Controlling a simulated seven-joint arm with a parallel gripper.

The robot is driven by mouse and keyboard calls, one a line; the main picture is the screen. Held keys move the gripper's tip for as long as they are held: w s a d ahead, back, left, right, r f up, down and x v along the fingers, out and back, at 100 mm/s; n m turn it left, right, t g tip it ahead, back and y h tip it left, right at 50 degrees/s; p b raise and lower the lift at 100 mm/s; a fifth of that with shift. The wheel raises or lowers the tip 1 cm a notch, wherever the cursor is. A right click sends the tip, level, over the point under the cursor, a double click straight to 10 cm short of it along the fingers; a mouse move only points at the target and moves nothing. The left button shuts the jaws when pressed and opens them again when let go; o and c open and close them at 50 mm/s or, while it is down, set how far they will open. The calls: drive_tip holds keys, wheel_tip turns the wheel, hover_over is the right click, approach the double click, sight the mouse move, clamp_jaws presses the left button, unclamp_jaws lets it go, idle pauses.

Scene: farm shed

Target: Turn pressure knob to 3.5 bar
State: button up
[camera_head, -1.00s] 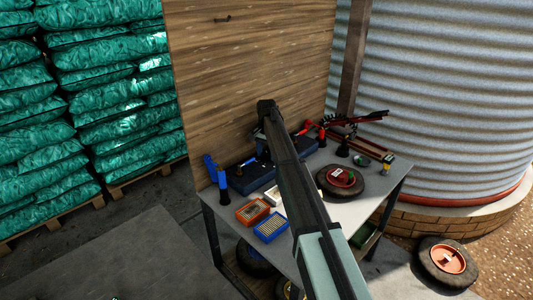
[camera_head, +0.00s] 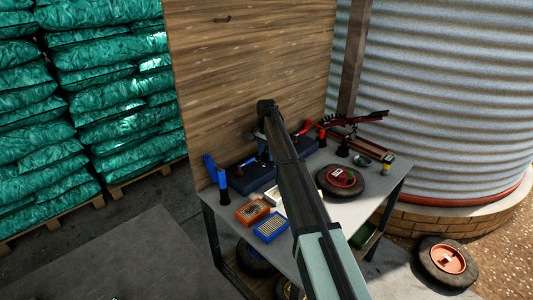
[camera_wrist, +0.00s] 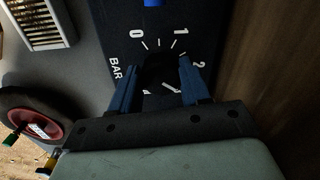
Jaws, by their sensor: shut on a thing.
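The dark pressure panel (camera_wrist: 112,25) fills the middle of the wrist view, with white marks 0, 1 and 2 and the word BAR along a tick scale. The black knob (camera_wrist: 160,70) sits inside the scale, dark and hard to make out. My gripper (camera_wrist: 159,84) has its two blue fingers on either side of the knob, shut on it. A short white line shows between the fingers; I cannot tell if it is the knob's pointer. The rest of the scale is hidden by my gripper. In the head view my arm hides the knob and fingers; the dark blue panel base (camera_head: 250,173) shows beside it.
The grey table (camera_head: 385,193) stands against a wooden board (camera_head: 255,60). It holds an orange box (camera_head: 252,212), a blue box (camera_head: 271,227), a blue-handled tool (camera_head: 223,186) and a small wheel (camera_head: 325,182). A corrugated tank (camera_head: 450,90) stands behind at right.

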sight(266, 154)
drive_tip(key=o, duration=1.1)
drive_tip(key=shift+c, duration=0.2)
drive_tip(key=shift+r, duration=0.15)
wheel_tip(266, 154, up, 14)
drive_tip(key=shift+f, duration=0.2)
